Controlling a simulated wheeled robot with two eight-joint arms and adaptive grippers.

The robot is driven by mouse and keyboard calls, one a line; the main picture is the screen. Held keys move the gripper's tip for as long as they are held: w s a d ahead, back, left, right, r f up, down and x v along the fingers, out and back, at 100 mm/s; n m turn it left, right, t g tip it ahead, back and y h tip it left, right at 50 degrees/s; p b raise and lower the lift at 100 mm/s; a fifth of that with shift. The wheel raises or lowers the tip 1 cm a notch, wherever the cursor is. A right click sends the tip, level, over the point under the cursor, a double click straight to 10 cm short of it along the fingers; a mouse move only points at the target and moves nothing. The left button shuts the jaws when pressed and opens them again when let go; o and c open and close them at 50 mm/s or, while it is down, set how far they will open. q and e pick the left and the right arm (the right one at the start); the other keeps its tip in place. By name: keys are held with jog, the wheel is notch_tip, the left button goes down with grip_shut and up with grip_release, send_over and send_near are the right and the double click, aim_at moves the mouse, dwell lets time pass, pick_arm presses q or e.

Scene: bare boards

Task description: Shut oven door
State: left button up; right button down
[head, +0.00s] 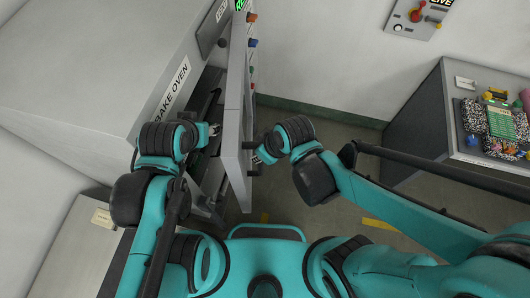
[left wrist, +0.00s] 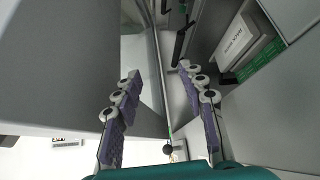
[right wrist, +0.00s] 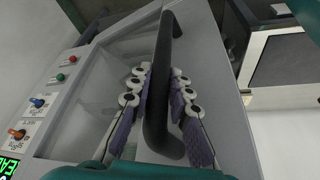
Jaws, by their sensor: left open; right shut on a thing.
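The oven (head: 150,95), labelled BAKE OVEN, stands at the left of the head view. Its grey door (head: 234,125) is open and shows nearly edge-on. My left gripper (head: 214,130) is open between the oven body and the inner side of the door; its two fingers (left wrist: 158,75) are spread apart in the left wrist view. My right gripper (head: 257,160) is on the outer side of the door. In the right wrist view its fingers (right wrist: 159,78) are shut on the dark upright door handle (right wrist: 166,125), one on each side. The handle is mostly hidden in the head view.
Colored knobs and buttons (right wrist: 38,102) line a panel beside the door window. A grey cabinet (head: 425,125) with small items on top stands at the right. A wall box (head: 416,17) with a red button hangs at the back. Floor between oven and cabinet is clear.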

jog(key=c, duration=1.4)
grip_release()
jog(key=shift+w, duration=0.1)
jog(key=shift+r, duration=0.1)
jog(key=v, duration=1.1)
jog(key=shift+d+r, duration=0.2)
jog(key=shift+r, duration=0.15)
